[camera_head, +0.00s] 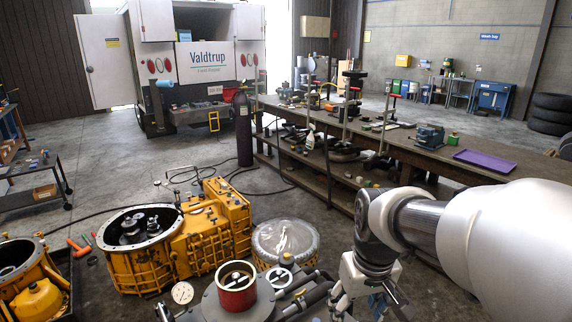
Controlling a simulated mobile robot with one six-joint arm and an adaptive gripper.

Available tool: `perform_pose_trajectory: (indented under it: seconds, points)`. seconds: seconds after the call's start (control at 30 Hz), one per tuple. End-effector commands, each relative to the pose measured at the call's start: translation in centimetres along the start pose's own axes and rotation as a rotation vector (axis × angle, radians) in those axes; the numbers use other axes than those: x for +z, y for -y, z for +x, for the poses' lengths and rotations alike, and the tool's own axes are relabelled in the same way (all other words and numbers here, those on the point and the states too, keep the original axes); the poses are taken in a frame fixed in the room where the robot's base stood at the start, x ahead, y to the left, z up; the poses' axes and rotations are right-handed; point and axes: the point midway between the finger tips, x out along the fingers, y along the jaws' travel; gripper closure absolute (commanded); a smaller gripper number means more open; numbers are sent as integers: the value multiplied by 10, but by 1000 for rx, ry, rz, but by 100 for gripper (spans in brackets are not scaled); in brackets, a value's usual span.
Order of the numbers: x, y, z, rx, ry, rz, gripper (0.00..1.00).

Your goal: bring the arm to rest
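My white arm comes in from the right edge and bends down at a dark wrist joint. My gripper (372,296) hangs below the wrist at the bottom of the picture, just right of the grey work surface with parts on it. Its fingertips are cut off or hidden at the lower edge, so I cannot tell whether it is open or holds anything.
A yellow transmission housing (205,232) stands left of centre, near a round clear-topped drum (285,241). A red cylinder (236,289) and a dial gauge (182,292) are at the bottom. A long workbench (420,155) with a purple tray (485,161) stands behind my arm.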

Motion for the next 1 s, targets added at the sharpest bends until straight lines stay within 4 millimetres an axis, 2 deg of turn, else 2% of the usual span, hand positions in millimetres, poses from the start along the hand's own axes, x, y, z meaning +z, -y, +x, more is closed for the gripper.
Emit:
perform_pose_trajectory:
  seconds: [0.03, 0.2, 0.4, 0.5, 0.7, 1.0]
  points:
    - [17, 2, -17, 6, -31, 18, 42]
    - [73, 11, -52, 16, -112, 77, 42]
    - [131, 20, -66, 23, -196, 139, 42]
    - [150, 23, -66, 24, -223, 160, 42]
    - [164, 25, -64, 25, -244, 178, 42]
    - [164, 25, -64, 24, -243, 178, 42]
